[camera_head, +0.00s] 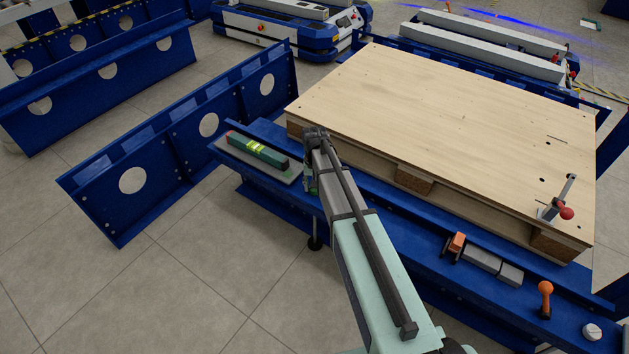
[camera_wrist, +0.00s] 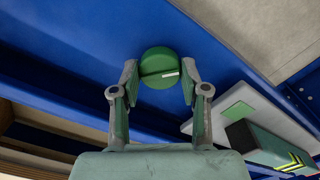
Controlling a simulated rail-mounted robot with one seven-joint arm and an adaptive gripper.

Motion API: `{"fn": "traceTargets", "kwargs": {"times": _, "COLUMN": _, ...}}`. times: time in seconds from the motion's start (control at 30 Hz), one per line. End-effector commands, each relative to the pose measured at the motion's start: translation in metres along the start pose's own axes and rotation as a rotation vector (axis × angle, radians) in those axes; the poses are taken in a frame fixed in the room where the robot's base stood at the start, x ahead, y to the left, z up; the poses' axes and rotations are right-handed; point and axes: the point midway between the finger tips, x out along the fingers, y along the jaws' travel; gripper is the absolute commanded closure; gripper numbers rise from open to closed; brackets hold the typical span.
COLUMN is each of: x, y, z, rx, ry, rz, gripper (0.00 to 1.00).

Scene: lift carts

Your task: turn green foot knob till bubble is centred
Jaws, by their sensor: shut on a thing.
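The green foot knob (camera_wrist: 158,62) is a round disc with a white mark on its face, seen from above in the wrist view. My gripper (camera_wrist: 160,78) has one finger on each side of it and is shut on it. The green spirit level (camera_head: 257,151) lies on a grey plate (camera_head: 236,158) to the left of my gripper. Its yellow-green vial faces up, but the bubble is too small to read. Part of the level (camera_wrist: 275,148) also shows at the lower right of the wrist view.
The blue beam (camera_head: 395,233) runs under my gripper. A wooden platform (camera_head: 440,105) stands just behind it, with a red-tipped clamp (camera_head: 562,204) on its corner. An orange-knobbed lever (camera_head: 545,292) and a white knob (camera_head: 592,332) stand at the right. Floor at the front left is clear.

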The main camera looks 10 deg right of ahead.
Motion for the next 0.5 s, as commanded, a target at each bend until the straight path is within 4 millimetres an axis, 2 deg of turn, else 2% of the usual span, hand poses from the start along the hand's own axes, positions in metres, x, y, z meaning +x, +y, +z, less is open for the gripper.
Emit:
{"fn": "traceTargets", "kwargs": {"times": 0.03, "x": -0.0042, "y": 0.0002, "z": 0.0005, "rx": -0.039, "ry": -0.003, "rz": 0.001, "gripper": 0.90}}
{"fn": "traceTargets", "kwargs": {"times": 0.5, "x": -0.0015, "y": 0.0004, "z": 0.0004, "rx": -0.367, "ry": -0.003, "rz": 0.000, "gripper": 0.90}}
